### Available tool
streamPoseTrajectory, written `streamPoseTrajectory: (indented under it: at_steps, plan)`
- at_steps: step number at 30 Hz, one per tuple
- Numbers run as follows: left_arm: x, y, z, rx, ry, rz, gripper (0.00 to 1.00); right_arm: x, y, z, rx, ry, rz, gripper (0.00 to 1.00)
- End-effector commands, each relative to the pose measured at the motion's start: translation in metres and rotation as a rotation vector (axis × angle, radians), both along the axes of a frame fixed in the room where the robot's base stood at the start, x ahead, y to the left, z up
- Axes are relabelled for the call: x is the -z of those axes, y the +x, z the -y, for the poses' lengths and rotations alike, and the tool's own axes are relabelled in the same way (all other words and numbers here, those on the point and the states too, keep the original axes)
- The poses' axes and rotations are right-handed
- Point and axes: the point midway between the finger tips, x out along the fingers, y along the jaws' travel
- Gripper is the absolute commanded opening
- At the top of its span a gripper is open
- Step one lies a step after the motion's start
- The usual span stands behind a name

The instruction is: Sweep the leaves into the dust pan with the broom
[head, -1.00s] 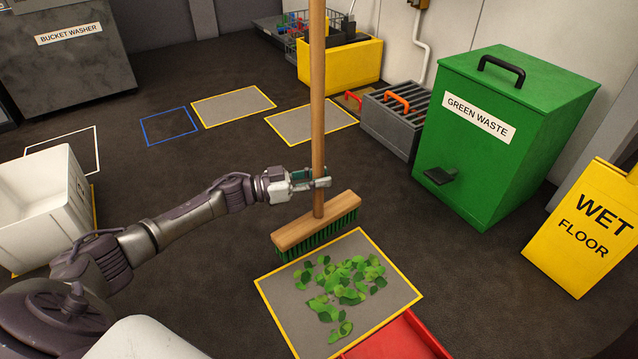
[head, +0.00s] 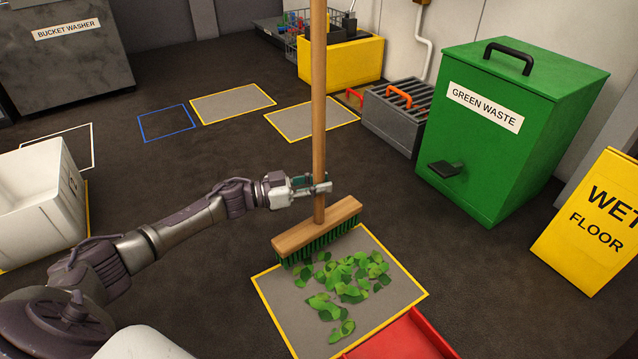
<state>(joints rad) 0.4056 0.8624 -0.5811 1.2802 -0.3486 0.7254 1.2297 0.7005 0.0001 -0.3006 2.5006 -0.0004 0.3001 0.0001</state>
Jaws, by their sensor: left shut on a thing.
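My left gripper (head: 312,188) is shut on the wooden handle of the broom (head: 318,226). The broom stands upright, its green bristles at the far edge of a yellow-bordered grey mat (head: 285,308). The green leaves (head: 345,280) lie scattered on the mat, just in front of the bristles, and the farthest ones are close to them. The red dust pan (head: 405,341) sits at the near right edge of the mat and is cut off by the bottom of the picture. My right gripper is not in view.
A green waste bin (head: 505,135) and a yellow wet floor sign (head: 592,225) stand on the right. A white tub (head: 35,205) is on the left. A grey grated box (head: 395,120) and a yellow crate (head: 340,65) stand at the back.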

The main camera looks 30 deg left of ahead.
Motion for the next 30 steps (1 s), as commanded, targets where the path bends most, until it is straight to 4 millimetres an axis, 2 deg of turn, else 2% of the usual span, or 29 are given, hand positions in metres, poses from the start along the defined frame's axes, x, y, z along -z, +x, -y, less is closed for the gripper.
streamPoseTrajectory:
  at_steps: [8,30]
  plan:
    - [-0.001,0.000,0.000,0.000,-0.002,0.003,0.00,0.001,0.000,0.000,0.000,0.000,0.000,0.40]
    - [0.016,0.001,0.000,0.001,-0.002,0.003,0.00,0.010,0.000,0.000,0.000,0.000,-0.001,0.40]
